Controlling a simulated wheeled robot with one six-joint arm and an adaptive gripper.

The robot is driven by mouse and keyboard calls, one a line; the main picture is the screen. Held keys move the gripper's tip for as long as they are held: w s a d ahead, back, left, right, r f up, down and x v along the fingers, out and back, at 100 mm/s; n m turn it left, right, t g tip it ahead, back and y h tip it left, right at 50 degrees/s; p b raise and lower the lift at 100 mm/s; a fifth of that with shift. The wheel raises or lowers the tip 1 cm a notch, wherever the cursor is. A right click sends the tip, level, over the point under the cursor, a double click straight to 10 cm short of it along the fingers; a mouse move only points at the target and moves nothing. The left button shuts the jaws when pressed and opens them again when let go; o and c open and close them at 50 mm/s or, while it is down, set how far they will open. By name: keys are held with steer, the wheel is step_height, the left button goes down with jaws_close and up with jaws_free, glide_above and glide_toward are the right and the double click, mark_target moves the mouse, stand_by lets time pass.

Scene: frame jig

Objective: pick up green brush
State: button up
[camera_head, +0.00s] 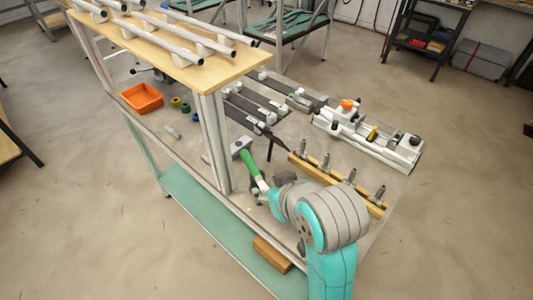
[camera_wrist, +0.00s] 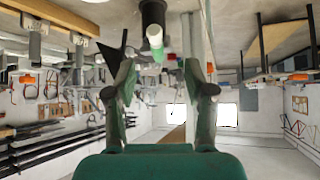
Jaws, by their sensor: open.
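A tool with a bright green handle (camera_head: 249,162) and a grey block-like end lies on the bench in the head view, beside the frame post. It is the likeliest match for the green brush, but bristles cannot be made out. My gripper (camera_wrist: 160,76) is open in the wrist view, with its two fingers apart and nothing clearly held. A dark cylinder with a pale round end (camera_wrist: 155,37) and a bit of green below it shows just beyond the fingertips. In the head view my arm hides the near end of the handle, and the fingers cannot be told apart there.
An orange bin (camera_head: 142,98) and small coloured rings sit at the left of the bench. A wooden strip with upright clamps (camera_head: 337,181) runs close on the right. A white jig (camera_head: 368,138) stands behind it. The post (camera_head: 213,145) rises close on the left.

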mark_target(257, 173)
steer(key=w, duration=0.1)
steer(key=w+a+f, duration=0.1)
steer(key=w, duration=0.2)
steer(key=shift+w+a+f, duration=0.25)
steer(key=shift+f, duration=0.15)
steer(key=shift+x, duration=2.9)
steer(key=shift+w+a+r, duration=0.15)
jaws_close()
